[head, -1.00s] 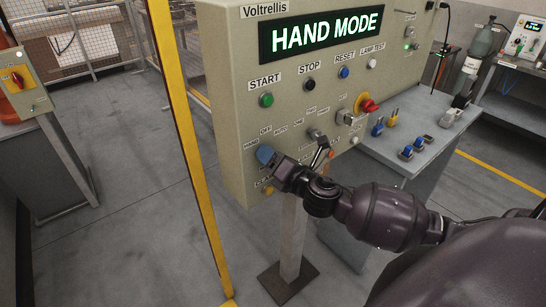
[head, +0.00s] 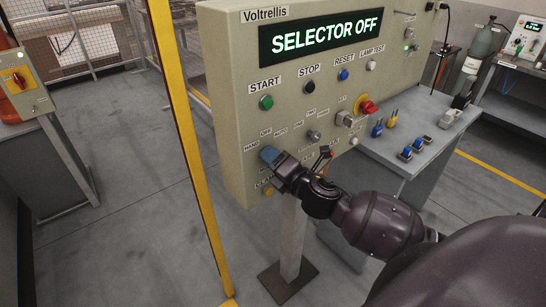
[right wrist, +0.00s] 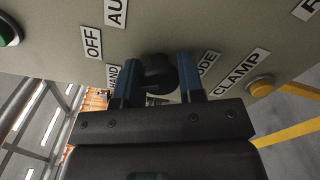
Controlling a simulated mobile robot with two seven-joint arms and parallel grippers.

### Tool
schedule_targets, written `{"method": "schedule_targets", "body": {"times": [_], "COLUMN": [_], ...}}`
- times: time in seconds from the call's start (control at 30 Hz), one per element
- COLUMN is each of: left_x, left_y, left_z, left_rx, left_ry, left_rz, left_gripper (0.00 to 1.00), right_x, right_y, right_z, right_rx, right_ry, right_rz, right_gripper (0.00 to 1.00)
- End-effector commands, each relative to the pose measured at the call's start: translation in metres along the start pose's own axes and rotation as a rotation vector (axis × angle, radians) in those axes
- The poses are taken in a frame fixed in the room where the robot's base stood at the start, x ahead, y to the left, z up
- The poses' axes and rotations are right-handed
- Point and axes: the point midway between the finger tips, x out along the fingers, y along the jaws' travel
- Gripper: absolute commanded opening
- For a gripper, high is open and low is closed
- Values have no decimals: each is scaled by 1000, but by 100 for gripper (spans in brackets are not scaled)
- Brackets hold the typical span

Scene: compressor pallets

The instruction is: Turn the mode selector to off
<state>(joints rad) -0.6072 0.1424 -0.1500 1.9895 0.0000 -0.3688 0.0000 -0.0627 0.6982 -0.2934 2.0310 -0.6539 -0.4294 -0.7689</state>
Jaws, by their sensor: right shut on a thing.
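The mode selector is a black knob (right wrist: 158,72) on the beige control panel (head: 232,110). It sits between the two blue fingers of my right gripper (right wrist: 158,84) in the right wrist view, and the gripper is shut on it. In the head view the right gripper (head: 271,156) covers the knob, below the HAND, OFF and AUTO labels. The OFF label (right wrist: 93,43) shows in the wrist view. The panel display (head: 327,32) reads SELECTOR OFF. I cannot see the knob's pointer clearly. My left gripper is not in view.
The yellow CLAMP button (right wrist: 261,86) is close by. A yellow post (head: 184,130) stands left of the panel. A grey table (head: 400,178) with padlocks stands right.

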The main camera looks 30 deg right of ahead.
Motion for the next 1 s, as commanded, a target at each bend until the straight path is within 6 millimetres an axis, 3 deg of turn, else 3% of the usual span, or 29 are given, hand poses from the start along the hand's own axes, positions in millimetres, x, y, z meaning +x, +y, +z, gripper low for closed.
{"method": "schedule_targets", "body": {"times": [0.5, 1.0], "left_x": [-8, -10], "left_y": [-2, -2], "left_z": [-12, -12], "left_rx": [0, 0], "left_ry": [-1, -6], "left_rz": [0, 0], "left_gripper": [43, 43], "right_x": [0, 0], "right_y": [1, 0], "right_z": [0, 0], "right_rx": [377, 474], "right_ry": [0, 0], "right_rz": [-2, -1], "right_gripper": [12, 12]}}
